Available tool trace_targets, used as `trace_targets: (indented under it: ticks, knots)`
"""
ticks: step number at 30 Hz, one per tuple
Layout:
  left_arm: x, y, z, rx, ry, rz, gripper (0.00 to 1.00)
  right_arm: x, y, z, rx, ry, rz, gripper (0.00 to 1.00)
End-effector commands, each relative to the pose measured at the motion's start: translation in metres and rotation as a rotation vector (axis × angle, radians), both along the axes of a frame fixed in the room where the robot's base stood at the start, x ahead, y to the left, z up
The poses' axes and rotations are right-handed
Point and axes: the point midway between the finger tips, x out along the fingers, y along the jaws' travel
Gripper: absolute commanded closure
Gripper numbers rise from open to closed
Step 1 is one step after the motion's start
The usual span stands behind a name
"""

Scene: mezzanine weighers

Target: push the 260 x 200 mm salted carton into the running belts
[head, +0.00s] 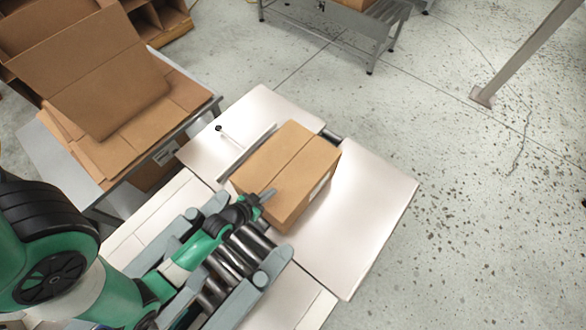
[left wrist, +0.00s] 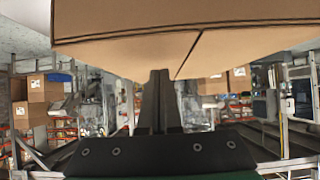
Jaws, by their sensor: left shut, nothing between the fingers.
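A closed brown carton (head: 290,165) sits on the pale metal machine bed, with a centre seam along its top and a white label on its right side. My left gripper (head: 268,194) is shut and empty, with its fingertips at the carton's near side. In the left wrist view the carton (left wrist: 130,45) fills the top of the picture, and the shut fingers (left wrist: 160,75) point up to its lower edge. I cannot tell whether they touch it. The belts are not clearly visible; dark rollers (head: 232,262) lie in front of the carton. My right gripper is not in view.
Flat brown cardboard (head: 120,110) is stacked on a side table at the left. A grey metal bench (head: 340,25) stands at the back, and a slanted post (head: 530,50) at the right. The pale plate (head: 370,220) right of the carton is clear.

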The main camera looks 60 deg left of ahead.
Motion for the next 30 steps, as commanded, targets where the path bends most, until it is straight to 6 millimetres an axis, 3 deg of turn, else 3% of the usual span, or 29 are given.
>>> trace_targets:
  ticks: [5, 21, 25, 30]
  knots:
    - [0.015, 0.006, 0.002, 0.001, -0.003, -0.002, 1.0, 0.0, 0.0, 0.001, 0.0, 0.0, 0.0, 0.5]
    - [0.111, 0.051, 0.001, 0.001, -0.003, -0.002, 1.0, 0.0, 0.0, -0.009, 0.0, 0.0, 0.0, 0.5]
    - [0.109, 0.05, -0.015, 0.0, 0.0, -0.002, 1.0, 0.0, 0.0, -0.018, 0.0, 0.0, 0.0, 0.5]
    - [0.109, 0.05, -0.016, -0.002, 0.003, -0.002, 1.0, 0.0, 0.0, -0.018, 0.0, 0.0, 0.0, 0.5]
